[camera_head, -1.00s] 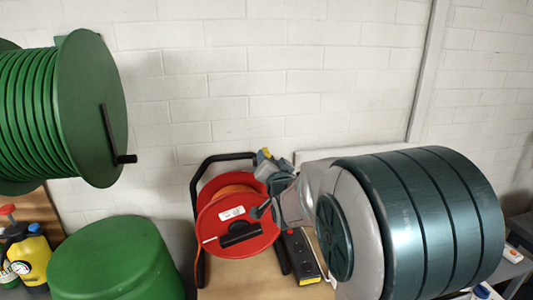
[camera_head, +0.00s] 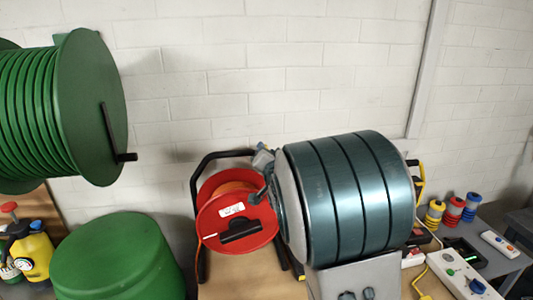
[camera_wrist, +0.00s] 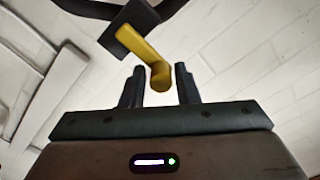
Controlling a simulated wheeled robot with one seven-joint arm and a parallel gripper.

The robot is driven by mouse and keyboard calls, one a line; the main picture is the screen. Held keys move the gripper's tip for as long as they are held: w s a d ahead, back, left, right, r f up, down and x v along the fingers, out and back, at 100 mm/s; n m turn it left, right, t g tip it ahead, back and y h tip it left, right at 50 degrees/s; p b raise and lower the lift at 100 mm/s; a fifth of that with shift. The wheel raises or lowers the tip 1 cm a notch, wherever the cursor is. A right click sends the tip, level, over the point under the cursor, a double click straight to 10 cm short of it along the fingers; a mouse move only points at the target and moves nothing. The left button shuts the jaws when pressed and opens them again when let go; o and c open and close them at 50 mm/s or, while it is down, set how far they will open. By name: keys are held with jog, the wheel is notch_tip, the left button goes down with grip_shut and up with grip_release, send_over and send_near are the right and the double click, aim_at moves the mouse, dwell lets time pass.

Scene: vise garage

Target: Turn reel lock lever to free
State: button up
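The reel is a red drum (camera_head: 213,228) in a black tube frame (camera_head: 196,178), standing on a wooden surface in the head view. The lock lever (camera_wrist: 154,52) is a yellow bent bar with a rounded end, fixed to a dark block (camera_wrist: 138,27) on the frame in the wrist view. My gripper (camera_wrist: 159,72) is open, with its two dark fingers on either side of the lever's rounded end. A gap shows on each side, so neither finger visibly touches it. In the head view my arm covers the reel's right side, and the lever cannot be made out.
A large green hose reel (camera_head: 92,110) with a black crank hangs at left, above a green rounded container (camera_head: 118,258). A yellow sprayer bottle (camera_head: 38,258) stands at far left. Power strips (camera_head: 462,275) and coloured spools (camera_head: 452,210) lie at right. A white block wall stands behind.

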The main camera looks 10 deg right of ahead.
jog(key=shift+a+f+n+b, duration=0.2)
jog(key=shift+a+n+b, duration=0.1)
jog(key=shift+b, duration=0.1)
jog(key=shift+a+f+n+b, duration=0.2)
jog(key=shift+a+n+b, duration=0.15)
jog(key=shift+n+b, duration=0.7)
jog(key=n+b, duration=0.1)
jog(key=b, duration=0.1)
jog(key=a+n+b, duration=0.1)
jog(key=n+b, duration=0.1)
jog(key=a+f+n+b, duration=0.1)
jog(key=n+b, duration=0.1)
jog(key=shift+a+f+n, duration=0.1)
jog(key=shift+a+n, duration=0.15)
jog(key=shift+a+f+n+b, duration=0.2)
jog(key=shift+n+b, duration=0.1)
jog(key=shift+n, duration=0.4)
jog(key=shift+a+f+n+b, duration=0.15)
jog(key=shift+f+n+b, duration=0.1)
jog(key=shift+n, duration=0.45)
